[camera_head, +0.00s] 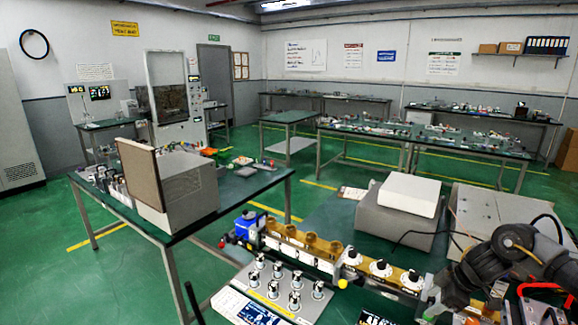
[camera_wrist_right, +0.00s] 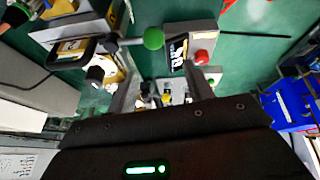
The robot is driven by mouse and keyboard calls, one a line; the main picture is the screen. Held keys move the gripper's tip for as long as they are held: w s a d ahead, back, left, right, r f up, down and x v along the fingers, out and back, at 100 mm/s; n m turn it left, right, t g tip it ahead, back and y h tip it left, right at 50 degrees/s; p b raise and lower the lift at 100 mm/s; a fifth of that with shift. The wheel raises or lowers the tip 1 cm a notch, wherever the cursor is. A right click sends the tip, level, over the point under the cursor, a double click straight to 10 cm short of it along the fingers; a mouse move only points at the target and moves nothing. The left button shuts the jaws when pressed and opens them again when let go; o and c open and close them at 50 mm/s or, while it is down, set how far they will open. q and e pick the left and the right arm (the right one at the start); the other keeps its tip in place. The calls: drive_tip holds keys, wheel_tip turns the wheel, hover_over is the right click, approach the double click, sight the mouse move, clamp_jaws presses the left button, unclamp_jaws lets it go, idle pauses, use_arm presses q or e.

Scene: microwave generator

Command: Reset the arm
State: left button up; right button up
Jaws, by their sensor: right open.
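My right arm comes in from the right in the head view, and its gripper (camera_head: 455,297) is low over the near bench, partly cut off by the frame's bottom. In the right wrist view the two fingers of the right gripper (camera_wrist_right: 163,92) stand apart with nothing clearly held between them. Beyond the fingers are a grey unit with a small display (camera_wrist_right: 178,52) and a red button (camera_wrist_right: 202,57), and a green ball knob (camera_wrist_right: 153,38) on a dark rod. My left gripper is not in view.
The near bench holds a brass waveguide row (camera_head: 300,245), a knob panel (camera_head: 275,290), a blue unit (camera_head: 245,226) and grey boxes (camera_head: 400,205). A beige box (camera_head: 190,190) with a raised brown panel stands on the left table. A blue bin (camera_wrist_right: 285,105) is at the right in the wrist view.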

drive_tip(key=s+a+f+n+t+y, duration=0.1)
drive_tip(key=a+f, duration=0.3)
drive_tip(key=a, duration=0.5)
drive_tip(key=s+a+f+n+t+y, duration=0.1)
drive_tip(key=a+f+n, duration=0.1)
drive_tip(key=a+f, duration=0.5)
drive_tip(key=s+a+m+t, duration=0.3)
drive_tip(key=s+a, duration=0.4)
drive_tip(key=a, duration=0.4)
drive_tip(key=s+d+f+m+g+h, duration=0.1)
drive_tip(key=s+d+m+g+h, duration=0.3)
drive_tip(key=s, duration=0.9)
drive_tip(key=s+d+f+m+g+h, duration=0.1)
drive_tip(key=s+d+m, duration=0.45)
drive_tip(key=s, duration=0.85)
wheel_tip(320, 180, down, 29)
drive_tip(key=s+g+b, duration=0.1)
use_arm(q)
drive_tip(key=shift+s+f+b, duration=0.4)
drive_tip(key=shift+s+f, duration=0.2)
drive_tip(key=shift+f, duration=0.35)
use_arm(e)
drive_tip(key=s+d+f+g, duration=0.1)
drive_tip(key=s+d+f, duration=0.1)
drive_tip(key=s+f, duration=1.2)
drive_tip(key=shift+s+d+f, duration=0.4)
drive_tip(key=shift+s, duration=0.65)
